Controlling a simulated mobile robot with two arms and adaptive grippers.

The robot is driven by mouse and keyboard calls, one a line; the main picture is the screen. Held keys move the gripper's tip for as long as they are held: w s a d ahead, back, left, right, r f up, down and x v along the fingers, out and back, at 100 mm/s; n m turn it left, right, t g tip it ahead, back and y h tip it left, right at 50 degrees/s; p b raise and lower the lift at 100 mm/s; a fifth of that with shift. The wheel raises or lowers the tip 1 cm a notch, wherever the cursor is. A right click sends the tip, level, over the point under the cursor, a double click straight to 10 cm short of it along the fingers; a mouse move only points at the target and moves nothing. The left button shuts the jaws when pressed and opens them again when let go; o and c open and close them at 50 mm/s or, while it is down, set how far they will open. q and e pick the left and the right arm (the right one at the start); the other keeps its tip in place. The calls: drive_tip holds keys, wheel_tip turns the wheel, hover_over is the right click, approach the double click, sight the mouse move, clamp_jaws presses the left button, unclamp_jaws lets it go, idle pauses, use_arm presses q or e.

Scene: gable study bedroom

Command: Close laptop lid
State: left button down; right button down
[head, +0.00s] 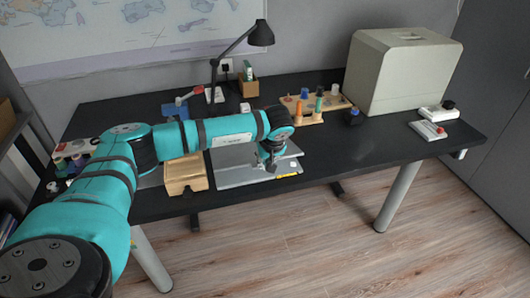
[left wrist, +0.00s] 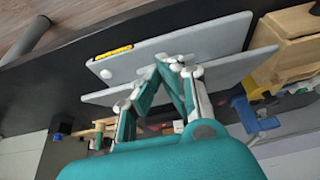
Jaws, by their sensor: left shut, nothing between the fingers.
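The grey laptop lies near the front edge of the black desk. Its base (head: 240,180) has a yellow strip along the front edge and also shows in the left wrist view (left wrist: 200,42). Its lid (head: 228,158) is tilted low over the base, apart from it at the front edge; it shows as the nearer grey panel in the left wrist view (left wrist: 235,70). My left gripper (head: 271,168) is shut and empty, with its tips at the lid's front edge; I cannot tell whether they touch. The tips also show in the left wrist view (left wrist: 178,62). My right gripper is out of view.
A wooden box (head: 186,175) stands close left of the laptop. Behind are a black lamp (head: 260,35) and a wooden rack (head: 318,106) with several coloured pieces. A large beige case (head: 400,72) stands at right. The desk between laptop and case front is clear.

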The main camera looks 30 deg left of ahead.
use_arm(q)
drive_tip(key=f, duration=0.1)
drive_tip(key=f+b, duration=0.1)
drive_tip(key=f, duration=0.1)
drive_tip(key=shift+s+d, duration=0.3)
drive_tip(key=shift+d, duration=0.05)
drive_tip(key=shift+s+d+f+t+y+b, duration=0.15)
drive_tip(key=shift+d+f+t+y+b, duration=0.05)
drive_tip(key=shift+f+t+y+b, duration=0.55)
drive_tip(key=shift+f, duration=0.15)
